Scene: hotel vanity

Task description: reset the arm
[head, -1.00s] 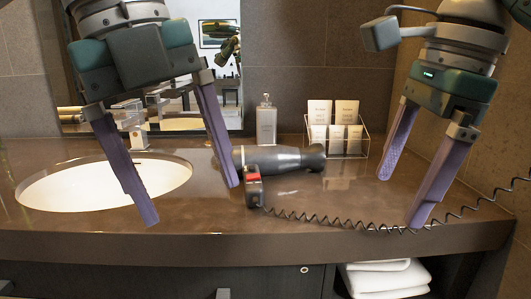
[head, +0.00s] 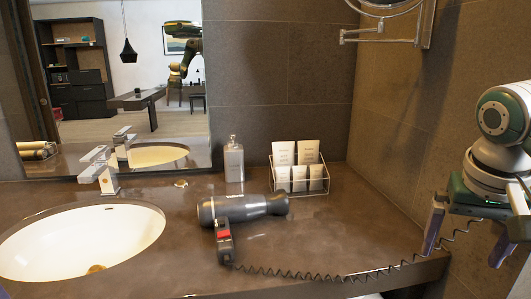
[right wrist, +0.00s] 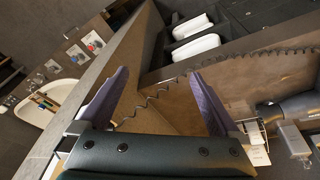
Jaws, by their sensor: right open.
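My right gripper (head: 462,258) is at the right edge of the head view, over the right end of the counter, with its purple fingers apart and pointing down. In the right wrist view its fingers (right wrist: 158,73) are spread, with nothing between them held. The black coiled cord shows beyond the fingers there. My left gripper is out of view, apart from perhaps a purple sliver at the lower left corner of the head view. The dark hair dryer (head: 243,207), with a red switch on its handle, lies on the counter, apart from the right gripper.
The brown counter (head: 350,230) holds a white sink (head: 120,225), a tap (head: 102,172), a soap dispenser (head: 234,160) and a wire rack of packets (head: 300,170). The coiled cord (head: 330,276) runs along the front to the right. A tiled wall bounds the right; a mirror arm (head: 385,32) juts above.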

